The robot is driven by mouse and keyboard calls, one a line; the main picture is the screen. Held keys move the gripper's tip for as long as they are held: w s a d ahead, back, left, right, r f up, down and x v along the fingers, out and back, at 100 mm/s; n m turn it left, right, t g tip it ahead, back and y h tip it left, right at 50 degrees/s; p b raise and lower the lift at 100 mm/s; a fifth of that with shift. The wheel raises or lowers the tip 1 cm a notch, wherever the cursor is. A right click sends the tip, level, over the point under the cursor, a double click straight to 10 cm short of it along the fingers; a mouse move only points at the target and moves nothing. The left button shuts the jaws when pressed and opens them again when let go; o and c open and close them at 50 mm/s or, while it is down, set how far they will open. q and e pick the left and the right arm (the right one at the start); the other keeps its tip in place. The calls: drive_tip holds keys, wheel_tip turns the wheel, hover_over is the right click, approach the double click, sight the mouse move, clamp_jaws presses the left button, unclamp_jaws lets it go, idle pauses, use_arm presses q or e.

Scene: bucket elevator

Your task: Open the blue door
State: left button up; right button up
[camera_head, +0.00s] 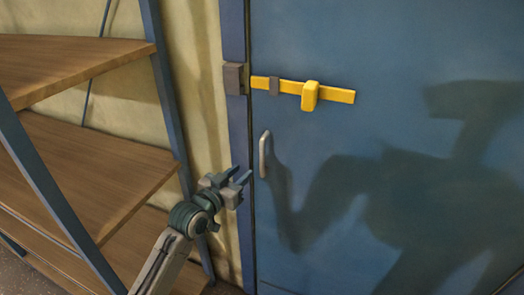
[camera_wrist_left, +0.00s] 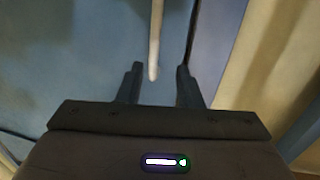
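The blue door (camera_head: 400,130) stands closed against its frame in the head view. A yellow sliding bolt (camera_head: 335,94) with a knob (camera_head: 310,97) lies across the door's upper left. Its left end reaches a grey bracket (camera_head: 235,79) on the frame; whether it sits inside cannot be told. A grey vertical handle (camera_head: 264,154) is below the bolt. My left gripper (camera_head: 240,175) is open, just left of the handle's lower part. In the left wrist view the handle (camera_wrist_left: 155,45) shows between and beyond the open fingers, apparently not touching them. My right gripper is not in view.
A shelf unit with wooden boards (camera_head: 95,165) and blue-grey posts (camera_head: 165,85) stands at the left, close to my left arm. A beige wall (camera_head: 200,75) lies between it and the door frame. The door's right part carries only a shadow.

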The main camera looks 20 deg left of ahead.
sight(261, 151)
use_arm(q)
drive_tip(key=w+d+p, duration=0.1)
drive_tip(key=w, duration=0.2)
drive_tip(key=w+d+r+p, duration=0.1)
drive_tip(key=w, duration=0.2)
drive_tip(key=w+r+p, duration=0.1)
drive_tip(key=w, duration=0.2)
drive_tip(key=shift+d+r, duration=0.25)
drive_tip(key=shift+d, duration=0.15)
drive_tip(key=shift+w+d+f, duration=0.1)
drive_tip(key=shift+w, duration=0.4)
clamp_jaws()
